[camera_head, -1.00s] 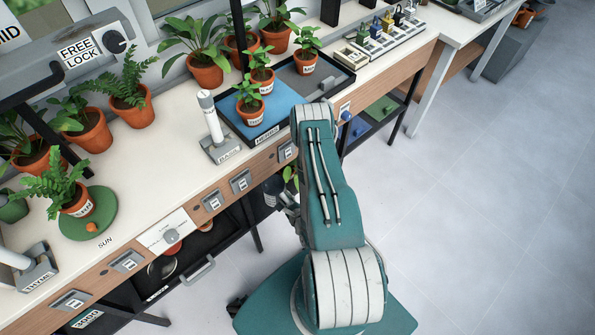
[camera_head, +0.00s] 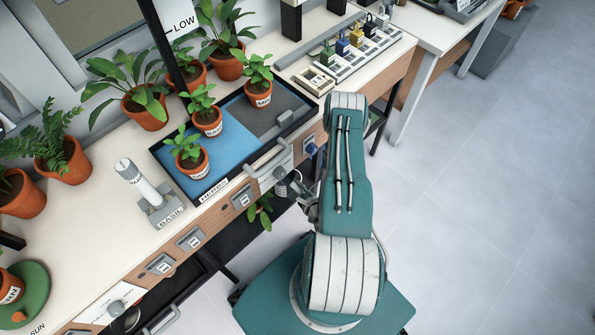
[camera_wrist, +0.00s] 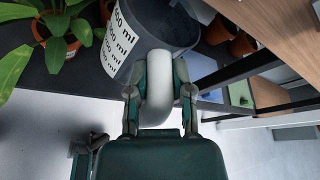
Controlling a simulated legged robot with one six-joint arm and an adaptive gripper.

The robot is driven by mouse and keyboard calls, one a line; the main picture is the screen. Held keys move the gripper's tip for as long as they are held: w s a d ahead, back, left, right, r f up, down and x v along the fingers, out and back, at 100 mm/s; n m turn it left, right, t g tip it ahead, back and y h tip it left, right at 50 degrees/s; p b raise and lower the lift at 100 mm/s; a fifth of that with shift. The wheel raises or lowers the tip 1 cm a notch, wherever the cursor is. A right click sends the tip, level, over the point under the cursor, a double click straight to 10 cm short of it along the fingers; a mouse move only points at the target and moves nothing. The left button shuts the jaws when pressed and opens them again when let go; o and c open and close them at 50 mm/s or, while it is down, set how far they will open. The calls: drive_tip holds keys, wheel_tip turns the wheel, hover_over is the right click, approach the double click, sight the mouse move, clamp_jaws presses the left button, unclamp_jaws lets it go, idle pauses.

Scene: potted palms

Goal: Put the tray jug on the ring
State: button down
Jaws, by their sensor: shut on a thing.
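The jug (camera_wrist: 175,28) is dark grey, with a white label in black "ml" figures and a thick pale handle. It fills the top middle of the wrist view, only partly in frame. My gripper (camera_wrist: 160,93) is shut on its handle, one finger on each side. In the head view my gripper (camera_head: 297,190) is beside the bench front, partly behind my arm. A pale grey shape there, in front of the herb tray (camera_head: 222,188), may be part of the jug. I cannot make out a ring in either view.
Potted herbs stand in the tray on the bench. A green disc (camera_head: 30,308) with a pot is at lower left. A rack of small coloured objects (camera_head: 358,48) is behind right. Floor at right is clear.

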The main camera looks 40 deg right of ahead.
drive_tip(key=w+d+f, duration=0.2)
drive_tip(key=w+f, duration=0.1)
drive_tip(key=f, duration=0.1)
drive_tip(key=w+d+f, duration=0.6)
drive_tip(key=f, duration=0.1)
drive_tip(key=shift+w+d+f, duration=0.15)
drive_tip(key=shift+w+f, duration=0.2)
drive_tip(key=shift+d+f, duration=0.2)
drive_tip(key=shift+f, duration=0.25)
drive_tip(key=c, duration=0.5)
unclamp_jaws()
drive_tip(key=shift+a, duration=0.15)
